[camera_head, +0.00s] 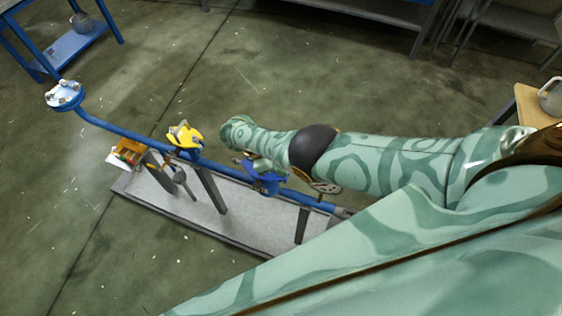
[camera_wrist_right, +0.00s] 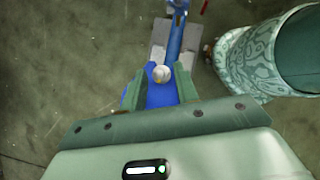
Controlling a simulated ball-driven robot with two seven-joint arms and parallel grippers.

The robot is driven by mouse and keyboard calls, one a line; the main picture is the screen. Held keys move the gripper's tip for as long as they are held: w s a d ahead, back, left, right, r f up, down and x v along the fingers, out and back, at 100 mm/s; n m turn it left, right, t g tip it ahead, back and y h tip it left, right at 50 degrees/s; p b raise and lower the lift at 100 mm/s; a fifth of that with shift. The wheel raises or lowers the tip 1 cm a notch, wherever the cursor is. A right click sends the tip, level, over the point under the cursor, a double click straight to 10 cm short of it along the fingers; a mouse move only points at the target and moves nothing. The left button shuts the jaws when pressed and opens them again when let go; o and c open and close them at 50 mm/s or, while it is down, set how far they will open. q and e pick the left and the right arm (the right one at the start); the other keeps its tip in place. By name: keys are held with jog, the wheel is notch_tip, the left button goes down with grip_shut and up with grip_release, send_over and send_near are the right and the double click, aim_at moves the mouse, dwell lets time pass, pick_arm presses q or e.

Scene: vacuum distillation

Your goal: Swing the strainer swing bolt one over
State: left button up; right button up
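The blue strainer (camera_head: 264,183) sits on the blue pipe, partly covered by my right arm in the head view. In the right wrist view, a blue part (camera_wrist_right: 160,95) lies under my right gripper (camera_wrist_right: 161,84). A pale round knob, seemingly the swing bolt's end (camera_wrist_right: 161,73), shows between the two green fingers. The fingers are apart, one on each side of the knob, with gaps to it. Whether they touch the blue part is unclear. In the head view my right gripper is hidden by the arm. My left gripper is not in view.
The blue pipe (camera_head: 125,132) runs left to a round flange (camera_head: 64,95). A yellow fitting (camera_head: 185,136) and an orange-yellow box (camera_head: 128,151) stand along it. Grey posts hold it over a grey base plate (camera_head: 240,222). A blue table is upper left; open floor surrounds the rig.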

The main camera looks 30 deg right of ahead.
jog(key=p+v, duration=0.3)
jog(key=v, duration=1.3)
jog(key=shift+w+a, duration=0.1)
jog(key=shift+a, duration=0.05)
